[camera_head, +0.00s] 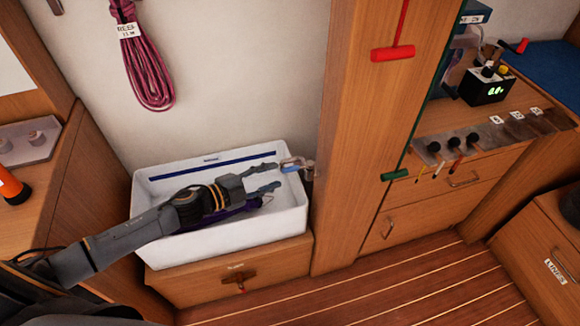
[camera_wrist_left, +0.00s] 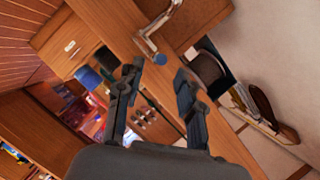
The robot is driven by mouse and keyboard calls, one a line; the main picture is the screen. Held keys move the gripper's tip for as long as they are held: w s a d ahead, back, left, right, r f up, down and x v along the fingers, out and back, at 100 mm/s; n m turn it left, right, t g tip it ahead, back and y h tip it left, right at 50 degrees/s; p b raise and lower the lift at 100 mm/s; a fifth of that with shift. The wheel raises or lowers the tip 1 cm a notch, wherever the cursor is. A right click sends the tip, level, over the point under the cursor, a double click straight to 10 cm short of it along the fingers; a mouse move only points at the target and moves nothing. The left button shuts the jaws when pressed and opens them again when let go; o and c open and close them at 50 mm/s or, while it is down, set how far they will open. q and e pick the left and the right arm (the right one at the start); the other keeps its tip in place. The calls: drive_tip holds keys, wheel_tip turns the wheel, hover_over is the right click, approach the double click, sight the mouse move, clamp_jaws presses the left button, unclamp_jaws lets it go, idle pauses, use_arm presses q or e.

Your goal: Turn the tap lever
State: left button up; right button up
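The tap (camera_head: 303,163) is a small metal fitting at the right rim of the white basin (camera_head: 290,222) in the head view, with a blue part facing my gripper. In the left wrist view the metal tap (camera_wrist_left: 158,22) shows beyond my fingers, and its blue tip (camera_wrist_left: 160,60) appears in the gap between them. My left gripper (camera_head: 279,176) reaches over the basin from the left, its fingers spread and empty, just short of the tap. It also shows open in the left wrist view (camera_wrist_left: 161,70). I cannot tell whether a finger touches the lever. My right gripper is not in view.
A wooden post (camera_head: 352,130) with a red T-handle (camera_head: 392,53) stands right of the basin. A purple thing lies in the basin, partly hidden by my arm. A coiled pink rope (camera_head: 148,70) hangs on the wall. Wooden floor (camera_head: 400,285) in front is clear.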

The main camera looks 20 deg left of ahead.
sight(283, 172)
use_arm(q)
drive_tip(key=x, duration=0.7)
drive_tip(key=shift+s, duration=0.1)
clamp_jaws()
